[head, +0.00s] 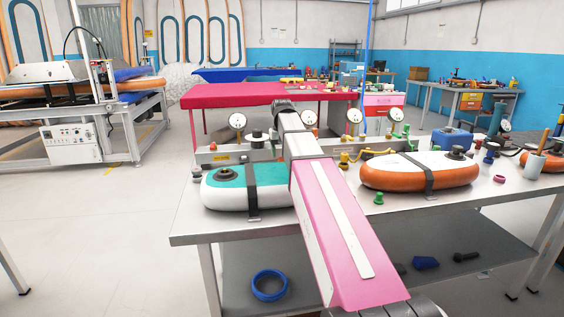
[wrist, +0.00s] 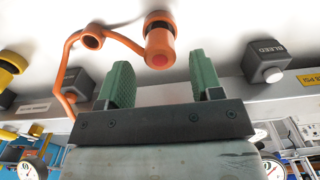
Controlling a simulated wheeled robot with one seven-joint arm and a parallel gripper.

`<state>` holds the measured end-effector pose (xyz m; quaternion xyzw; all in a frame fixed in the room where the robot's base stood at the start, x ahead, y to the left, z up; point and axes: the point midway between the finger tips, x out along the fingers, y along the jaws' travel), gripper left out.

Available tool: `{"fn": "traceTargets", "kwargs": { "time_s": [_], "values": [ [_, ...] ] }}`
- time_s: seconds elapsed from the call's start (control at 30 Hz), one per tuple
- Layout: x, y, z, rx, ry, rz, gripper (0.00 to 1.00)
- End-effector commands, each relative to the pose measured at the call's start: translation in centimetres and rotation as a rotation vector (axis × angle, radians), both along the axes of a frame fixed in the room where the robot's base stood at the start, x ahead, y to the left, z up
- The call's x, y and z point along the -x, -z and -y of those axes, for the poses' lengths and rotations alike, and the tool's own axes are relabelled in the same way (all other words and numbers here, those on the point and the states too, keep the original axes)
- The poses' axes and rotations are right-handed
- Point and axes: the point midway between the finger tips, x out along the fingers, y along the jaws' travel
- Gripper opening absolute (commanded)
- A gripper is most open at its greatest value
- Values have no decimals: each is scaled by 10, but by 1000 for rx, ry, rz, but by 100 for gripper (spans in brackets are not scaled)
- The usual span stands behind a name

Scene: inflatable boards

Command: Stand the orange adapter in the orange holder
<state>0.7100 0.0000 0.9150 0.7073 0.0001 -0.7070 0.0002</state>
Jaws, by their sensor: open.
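In the wrist view an orange cylindrical piece, seemingly the adapter (wrist: 160,43), has a reddish round end and a dark band at its far end. It lies beyond and between my gripper's (wrist: 159,64) two green fingers. The fingers are apart, with nothing visibly clamped. Left of it is an orange ring on a bent orange rod, seemingly the holder (wrist: 92,38). A thin orange line runs from the ring toward the cylinder; I cannot tell whether they are joined. The ring's opening looks empty. In the head view my arm hides the gripper and both orange parts cannot be made out clearly.
A dark box marked BLEED (wrist: 265,65) stands right of the fingers. The grey bench (head: 190,222) carries a teal-and-white board (head: 222,195) and an orange-and-white board (head: 385,178) on either side of my arm. Gauges (head: 355,115) line the back panel.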

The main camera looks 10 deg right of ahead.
Motion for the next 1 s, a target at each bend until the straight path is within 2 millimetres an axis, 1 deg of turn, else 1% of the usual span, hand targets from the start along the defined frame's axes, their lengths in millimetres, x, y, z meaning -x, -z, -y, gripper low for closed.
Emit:
{"fn": "traceTargets", "kwargs": {
  "time_s": [0.03,0.2,0.3,0.4,0.6,1.0],
  "values": [
    [-1,-12,0,0,0,2,60],
    [-1,-41,0,0,0,1,60],
    [-1,-55,0,0,0,1,60],
    [-1,-65,0,0,0,0,60],
    [0,-73,0,0,0,0,60],
    [0,-73,0,0,0,-1,60]
  ]
}}
